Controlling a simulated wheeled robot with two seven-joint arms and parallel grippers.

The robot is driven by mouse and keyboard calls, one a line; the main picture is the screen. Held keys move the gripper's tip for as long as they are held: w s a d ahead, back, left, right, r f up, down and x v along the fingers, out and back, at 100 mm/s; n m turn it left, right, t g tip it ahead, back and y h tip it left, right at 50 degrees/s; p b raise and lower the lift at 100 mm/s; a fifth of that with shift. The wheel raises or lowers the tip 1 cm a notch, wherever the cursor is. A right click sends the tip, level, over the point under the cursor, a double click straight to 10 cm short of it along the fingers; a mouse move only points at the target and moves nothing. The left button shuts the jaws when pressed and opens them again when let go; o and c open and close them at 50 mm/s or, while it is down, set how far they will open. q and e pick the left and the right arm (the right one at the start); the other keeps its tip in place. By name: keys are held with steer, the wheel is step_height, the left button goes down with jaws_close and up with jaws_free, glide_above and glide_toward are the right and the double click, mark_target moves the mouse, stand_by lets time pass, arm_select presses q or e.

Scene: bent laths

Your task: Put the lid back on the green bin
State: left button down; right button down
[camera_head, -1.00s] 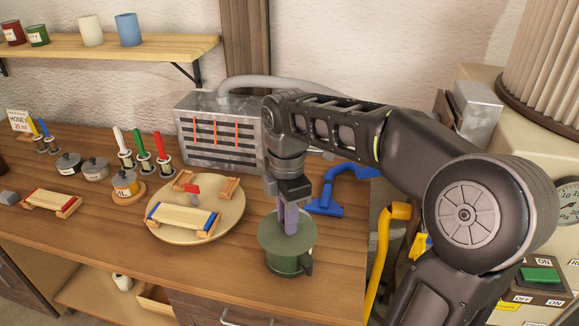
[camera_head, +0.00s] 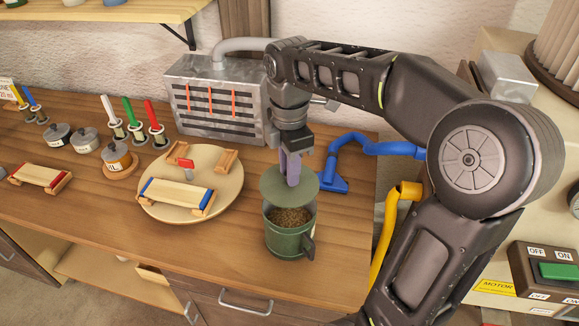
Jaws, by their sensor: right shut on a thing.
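The green bin (camera_head: 289,243) stands upright near the front right edge of the bench, with brown grainy stuff (camera_head: 289,217) inside and a dark handle on its right side. My right gripper (camera_head: 293,180) points down above the bin, shut on the green lid (camera_head: 275,187). The lid is above the bin and a little behind its mouth, so the front of the opening shows. The grip point on the lid is hidden by the fingers. My left gripper is not in view.
A round wooden board (camera_head: 225,203) with a lath frame lies left of the bin. A grey metal box (camera_head: 215,100) stands at the back. Bench space in front of the board is clear.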

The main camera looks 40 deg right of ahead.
mark_target(290, 189)
steer(key=shift+f+b, duration=1.8)
steer(key=shift+f, duration=0.4)
steer(key=shift+f+b, duration=0.65)
steer(key=shift+f, duration=0.3)
steer(key=shift+f, duration=0.15)
stand_by(0.5)
steer(key=c, duration=0.7)
jaws_free()
steer(key=shift+o, duration=0.2)
